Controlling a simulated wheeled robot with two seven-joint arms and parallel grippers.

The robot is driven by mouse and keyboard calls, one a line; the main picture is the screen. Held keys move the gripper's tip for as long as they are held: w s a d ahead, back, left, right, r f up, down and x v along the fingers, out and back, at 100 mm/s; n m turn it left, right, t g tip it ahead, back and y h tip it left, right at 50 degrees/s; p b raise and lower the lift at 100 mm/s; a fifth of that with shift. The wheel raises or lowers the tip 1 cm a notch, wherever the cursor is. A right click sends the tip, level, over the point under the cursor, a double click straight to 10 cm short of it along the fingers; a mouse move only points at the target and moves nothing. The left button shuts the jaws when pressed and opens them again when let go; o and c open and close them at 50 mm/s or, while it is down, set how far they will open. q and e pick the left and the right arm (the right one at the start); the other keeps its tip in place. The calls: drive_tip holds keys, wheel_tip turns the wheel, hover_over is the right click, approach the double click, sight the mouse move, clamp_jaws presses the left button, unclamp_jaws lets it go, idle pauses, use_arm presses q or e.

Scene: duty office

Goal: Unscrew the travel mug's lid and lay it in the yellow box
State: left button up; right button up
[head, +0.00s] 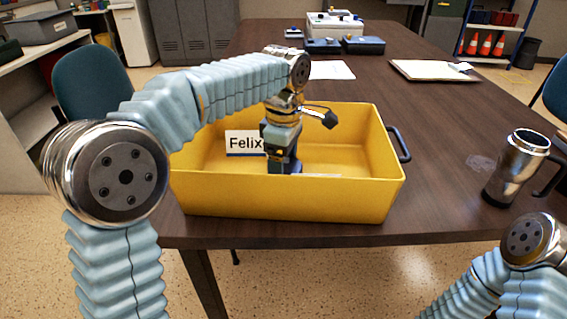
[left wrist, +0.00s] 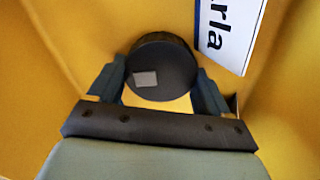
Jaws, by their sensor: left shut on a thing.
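The travel mug (head: 512,172) is a steel cylinder with a dark base and black handle. It stands upright on the table at the right of the head view, its top without a lid. The lid (left wrist: 170,62), round and black with a small grey patch, is between my left gripper's fingers in the left wrist view. My left gripper (head: 283,168) is shut on it, pointing down inside the yellow box (head: 290,200). In the head view the gripper hides the lid; I cannot tell whether it touches the box floor. My right gripper is out of view.
A "Felix" label (head: 244,143) is on the box's inner wall; a label ending in "rla" (left wrist: 228,32) shows in the left wrist view. A clipboard (head: 433,70), paper (head: 331,70) and equipment stand farther back.

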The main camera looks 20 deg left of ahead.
use_arm(q)
drive_tip(key=shift+f, duration=0.15)
drive_tip(key=o, duration=1.1)
